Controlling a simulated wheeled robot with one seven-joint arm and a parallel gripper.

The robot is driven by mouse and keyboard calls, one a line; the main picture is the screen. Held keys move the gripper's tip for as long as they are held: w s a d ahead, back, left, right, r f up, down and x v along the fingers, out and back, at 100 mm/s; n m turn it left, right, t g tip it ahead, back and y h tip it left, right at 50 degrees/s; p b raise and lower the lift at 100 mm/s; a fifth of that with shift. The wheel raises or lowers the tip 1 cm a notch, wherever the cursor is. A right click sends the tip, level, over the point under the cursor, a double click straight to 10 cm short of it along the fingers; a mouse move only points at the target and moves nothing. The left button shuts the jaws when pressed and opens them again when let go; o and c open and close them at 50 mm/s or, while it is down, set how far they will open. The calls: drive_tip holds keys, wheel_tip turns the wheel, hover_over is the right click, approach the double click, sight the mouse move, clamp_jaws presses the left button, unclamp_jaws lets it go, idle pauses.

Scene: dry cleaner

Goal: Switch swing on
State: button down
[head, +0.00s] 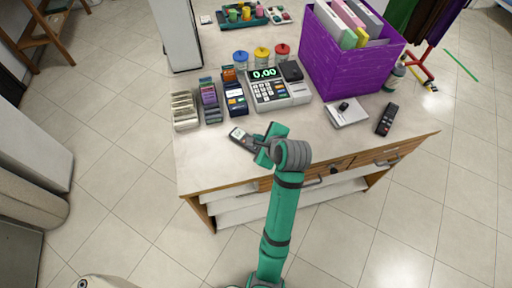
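My gripper (264,145) is over the front left part of the counter, pointing left. A small grey handheld device with a pale screen (242,138), perhaps a remote control, is right at the gripper's tip. Its right end is partly hidden by the gripper, and I cannot tell whether it lies on the counter or is held. How far apart the fingers are is not clear. A second, black remote (386,119) with a red button lies on the right of the counter, apart from my gripper. No label reading swing can be made out.
The counter (210,165) holds a register (275,90) showing 0.00, card stacks (209,100), several lidded jars (262,56), a purple bin of folders (350,65) and a white pad (346,113). Drawers are below the front edge.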

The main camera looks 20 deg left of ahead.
sight(256, 148)
drive_tip(key=shift+f, duration=1.65)
drive_tip(key=shift+f, duration=0.15)
idle(0.8)
drive_tip(key=shift+f, duration=0.55)
idle(0.7)
idle(0.3)
drive_tip(key=shift+r, duration=0.55)
drive_tip(key=shift+s+a+r, duration=0.1)
drive_tip(key=shift+r, duration=0.1)
